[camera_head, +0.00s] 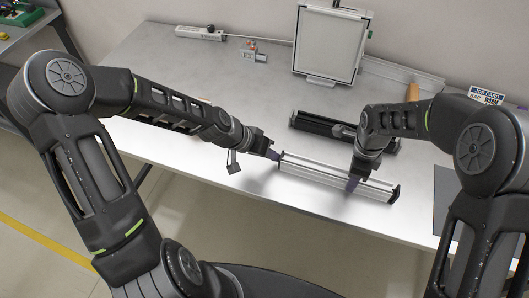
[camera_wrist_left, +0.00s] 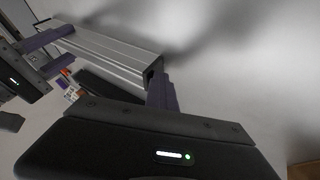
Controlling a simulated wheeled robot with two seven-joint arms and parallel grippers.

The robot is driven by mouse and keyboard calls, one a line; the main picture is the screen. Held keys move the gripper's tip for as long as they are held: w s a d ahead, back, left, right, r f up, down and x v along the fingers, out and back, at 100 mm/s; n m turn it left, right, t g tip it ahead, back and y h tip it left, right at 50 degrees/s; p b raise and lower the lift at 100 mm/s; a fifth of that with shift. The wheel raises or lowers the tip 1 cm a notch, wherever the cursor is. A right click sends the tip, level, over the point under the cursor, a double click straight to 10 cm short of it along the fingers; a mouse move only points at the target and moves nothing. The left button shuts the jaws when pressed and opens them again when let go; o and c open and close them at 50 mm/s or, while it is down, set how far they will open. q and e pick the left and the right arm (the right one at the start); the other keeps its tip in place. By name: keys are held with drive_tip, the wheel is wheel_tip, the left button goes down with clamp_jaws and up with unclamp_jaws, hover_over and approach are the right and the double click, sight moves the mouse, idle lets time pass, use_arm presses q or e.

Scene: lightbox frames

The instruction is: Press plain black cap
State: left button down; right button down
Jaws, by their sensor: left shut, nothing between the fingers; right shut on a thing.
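A silver aluminium profile (camera_head: 318,172) lies along the front of the table, with a black cap at each end. The left-end black cap (camera_wrist_left: 154,73) shows in the left wrist view, seated at or against the profile's end. The right-end cap (camera_head: 394,194) is black too. My left gripper (camera_head: 274,155) is shut and empty, its purple fingertips right at the left-end cap; I cannot tell whether they touch. My right gripper (camera_head: 353,183) is shut on the profile, right of its middle; its purple fingers also show in the left wrist view (camera_wrist_left: 46,40).
A dark rail (camera_head: 318,128) lies just behind the profile. A white framed panel (camera_head: 329,43) stands at the back. A long white tool (camera_head: 200,33), a small metal-and-orange fixture (camera_head: 254,54) and a job card sign (camera_head: 487,95) are also on the table. The left table surface is mostly clear.

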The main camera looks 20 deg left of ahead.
use_arm(q)
drive_tip(key=shift+s+d, duration=0.2)
drive_tip(key=shift+d, duration=0.15)
use_arm(e)
drive_tip(key=shift+a, duration=0.5)
use_arm(q)
drive_tip(key=a, duration=0.5)
drive_tip(key=shift+w, duration=0.2)
use_arm(e)
drive_tip(key=shift+d, duration=0.1)
use_arm(q)
drive_tip(key=v, duration=0.9)
drive_tip(key=shift+s+r, duration=0.15)
drive_tip(key=shift+r, duration=0.25)
use_arm(e)
drive_tip(key=shift+d, duration=0.2)
use_arm(q)
drive_tip(key=shift+a, duration=0.15)
use_arm(e)
drive_tip(key=c, duration=0.8)
unclamp_jaws()
drive_tip(key=shift+c, duration=0.2)
wheel_tip(320, 180, up, 12)
